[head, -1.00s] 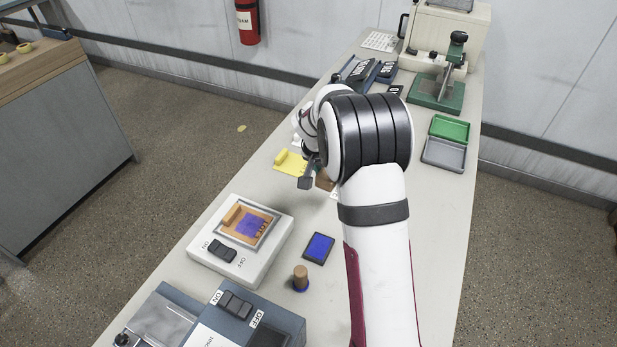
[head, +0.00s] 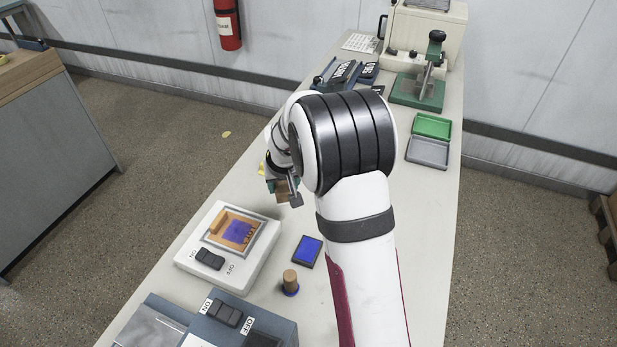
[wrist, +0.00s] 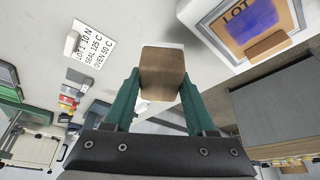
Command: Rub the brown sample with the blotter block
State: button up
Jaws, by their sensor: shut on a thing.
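The brown sample (head: 236,229) lies in the framed top of a white device, with a blue patch and LOT lettering on it. In the wrist view the brown sample (wrist: 232,38) is at the upper right, partly cut off by the picture edge. My gripper (wrist: 160,78) is shut on a brown wooden block, which looks like the blotter block (wrist: 162,68). In the head view my gripper (head: 284,190) holds the block above the table, behind and to the right of the sample, apart from it. The block's underside is hidden.
A white device (head: 225,268) with a rocker switch carries the sample. A blue pad (head: 308,251) and a wooden-handled stamp (head: 290,282) stand to its right. A yellow item (head: 262,168) is mostly hidden behind my arm. Green (head: 432,125) and grey (head: 428,152) trays are farther right.

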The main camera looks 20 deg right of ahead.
aim_at(239, 220)
jog(key=w+a+r+n+g+y, duration=0.15)
jog(key=a+n+y, duration=0.25)
jog(key=a+n, duration=0.65)
jog(key=shift+s+a+f, duration=0.1)
jog(key=shift+s+f, duration=0.05)
jog(key=shift+f, duration=1.65)
jog(key=shift+s+a+f, duration=0.1)
jog(key=shift+s+f, duration=0.05)
jog(key=shift+f, duration=1.6)
jog(key=shift+s+a+f, duration=0.1)
jog(key=shift+a+f, duration=0.05)
jog(key=shift+f, duration=0.05)
jog(key=shift+c, duration=0.6)
jog(key=shift+s+a+f, duration=0.15)
jog(key=shift+s+a, duration=2)
jog(key=shift+w+d, duration=2.2)
jog(key=shift+d, duration=0.05)
jog(key=shift+w+d+r, duration=0.1)
jog(key=shift+w+r, duration=0.05)
jog(key=shift+r, duration=0.05)
notch_tip(239, 220, up, 8)
